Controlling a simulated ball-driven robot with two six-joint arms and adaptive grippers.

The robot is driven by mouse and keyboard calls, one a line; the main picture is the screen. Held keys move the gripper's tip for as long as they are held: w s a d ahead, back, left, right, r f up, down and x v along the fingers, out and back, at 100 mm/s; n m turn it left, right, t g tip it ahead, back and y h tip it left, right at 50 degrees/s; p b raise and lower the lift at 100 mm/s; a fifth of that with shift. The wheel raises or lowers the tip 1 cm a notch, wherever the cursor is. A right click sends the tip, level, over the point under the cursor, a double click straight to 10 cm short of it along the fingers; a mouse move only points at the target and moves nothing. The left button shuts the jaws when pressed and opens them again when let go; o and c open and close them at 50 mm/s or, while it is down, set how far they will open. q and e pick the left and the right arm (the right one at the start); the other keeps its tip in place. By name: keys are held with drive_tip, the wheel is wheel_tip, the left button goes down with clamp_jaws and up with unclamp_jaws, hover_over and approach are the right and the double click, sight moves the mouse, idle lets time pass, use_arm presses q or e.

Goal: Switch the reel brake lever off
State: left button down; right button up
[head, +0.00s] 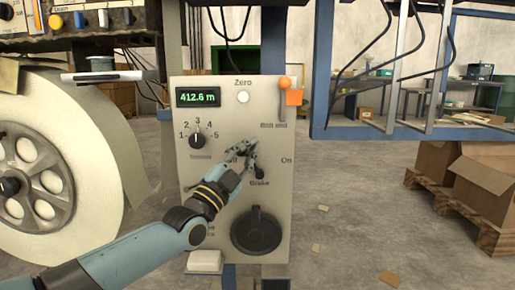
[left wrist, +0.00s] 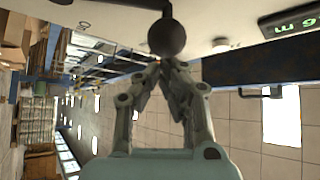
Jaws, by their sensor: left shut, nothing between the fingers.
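The grey control panel (head: 218,105) stands at the middle of the head view, with "Off", "On" and "Brake" lettering. My left gripper (head: 252,147) is in front of this lettering and hides most of the brake lever in the head view. In the left wrist view the brake lever shows as a dark ball knob (left wrist: 166,38) on a short stem. My left gripper (left wrist: 165,64) is shut and empty there, its tips close to the ball. I cannot tell whether they touch it. My right gripper is not in view.
A large white reel (head: 100,150) stands left of the panel. The panel also carries a selector knob (head: 197,140), a white Zero button (head: 243,97), an orange-tipped Roll end lever (head: 284,84) and a big black knob (head: 256,231). Cardboard boxes (head: 485,180) sit on a pallet at right.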

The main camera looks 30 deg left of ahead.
use_arm(q)
drive_tip(key=shift+s+a+f+n+t+y, duration=0.15)
drive_tip(key=shift+s+a+n+t+y, duration=0.2)
drive_tip(key=shift+n+y, duration=0.4)
drive_tip(key=shift+n, duration=0.25)
drive_tip(key=shift+f, duration=0.1)
drive_tip(key=v, duration=1.2)
drive_tip(key=shift+a, duration=0.15)
